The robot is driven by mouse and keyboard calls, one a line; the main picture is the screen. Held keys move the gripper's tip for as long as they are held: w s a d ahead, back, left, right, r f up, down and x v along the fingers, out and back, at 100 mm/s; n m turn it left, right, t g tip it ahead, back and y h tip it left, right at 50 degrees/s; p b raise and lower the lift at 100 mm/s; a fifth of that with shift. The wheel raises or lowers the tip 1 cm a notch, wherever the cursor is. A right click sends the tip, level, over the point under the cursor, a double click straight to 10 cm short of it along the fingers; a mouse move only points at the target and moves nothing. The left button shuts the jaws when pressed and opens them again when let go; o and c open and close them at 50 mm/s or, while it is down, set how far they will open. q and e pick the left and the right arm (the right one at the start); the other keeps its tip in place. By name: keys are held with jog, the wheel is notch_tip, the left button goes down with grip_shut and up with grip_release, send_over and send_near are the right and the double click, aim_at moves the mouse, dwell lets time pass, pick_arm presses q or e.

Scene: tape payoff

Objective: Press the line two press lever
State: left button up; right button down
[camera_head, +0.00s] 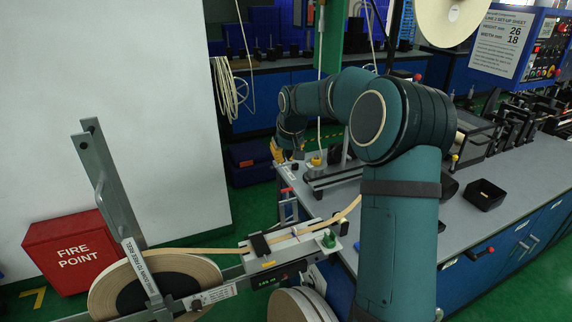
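My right arm rises from the lower right and bends over the bench to the left. My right gripper (279,152), with yellow-orange fingers, is small and far off near the bench's back left corner; I cannot tell whether it is open or shut. A small red part (287,190) shows just below it, apart in the picture. Which one is the line two press lever, I cannot tell. My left gripper is not in view.
A tape reel (205,268) on a grey frame stands at the lower left. Its tan tape runs through a guide block (283,246) to the bench (500,205). A black bin (485,195) sits on the bench. A set-up sheet (499,42) hangs at upper right.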

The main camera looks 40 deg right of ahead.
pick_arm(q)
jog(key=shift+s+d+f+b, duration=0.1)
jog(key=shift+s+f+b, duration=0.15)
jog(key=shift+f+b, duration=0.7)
pick_arm(e)
notch_tip(320, 180, down, 8)
jog(key=shift+s+a, duration=0.15)
jog(key=shift+s, duration=0.25)
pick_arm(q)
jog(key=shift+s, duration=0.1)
